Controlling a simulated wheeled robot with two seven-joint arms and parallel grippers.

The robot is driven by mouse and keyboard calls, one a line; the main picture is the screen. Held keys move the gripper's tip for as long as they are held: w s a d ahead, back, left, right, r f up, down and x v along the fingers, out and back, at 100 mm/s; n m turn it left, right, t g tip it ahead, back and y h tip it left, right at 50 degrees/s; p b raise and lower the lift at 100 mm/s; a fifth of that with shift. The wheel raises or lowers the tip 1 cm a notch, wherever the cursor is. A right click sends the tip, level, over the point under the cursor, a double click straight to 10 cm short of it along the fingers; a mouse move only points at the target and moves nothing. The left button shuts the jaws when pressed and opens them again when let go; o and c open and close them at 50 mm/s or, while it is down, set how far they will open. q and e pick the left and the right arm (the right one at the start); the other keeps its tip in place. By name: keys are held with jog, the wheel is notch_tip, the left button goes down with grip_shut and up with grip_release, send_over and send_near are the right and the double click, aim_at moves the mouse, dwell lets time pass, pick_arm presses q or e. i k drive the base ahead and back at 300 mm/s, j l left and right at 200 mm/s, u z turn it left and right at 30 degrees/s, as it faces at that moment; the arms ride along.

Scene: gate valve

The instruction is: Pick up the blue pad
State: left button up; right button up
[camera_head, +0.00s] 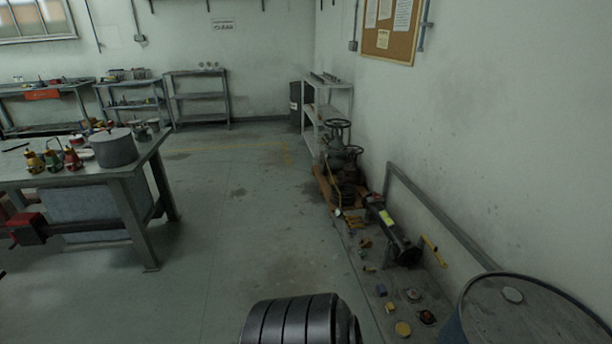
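A small blue item (381,290), which looks like the blue pad, lies on the floor at the lower right, among several small parts near the wall. It is too small in the picture to make out its exact shape. Nothing is seen touching it from above. Neither of my grippers shows in the head view.
Small yellow and dark pieces (403,329) lie near the blue item. A barrel (530,310) stands at the lower right. A dark pipe-like assembly (393,228) and valves with handwheels (336,150) line the wall. A workbench (120,168) stands left; the middle floor is clear.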

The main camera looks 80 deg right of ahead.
aim_at(381, 289)
jog(key=z, duration=3.9)
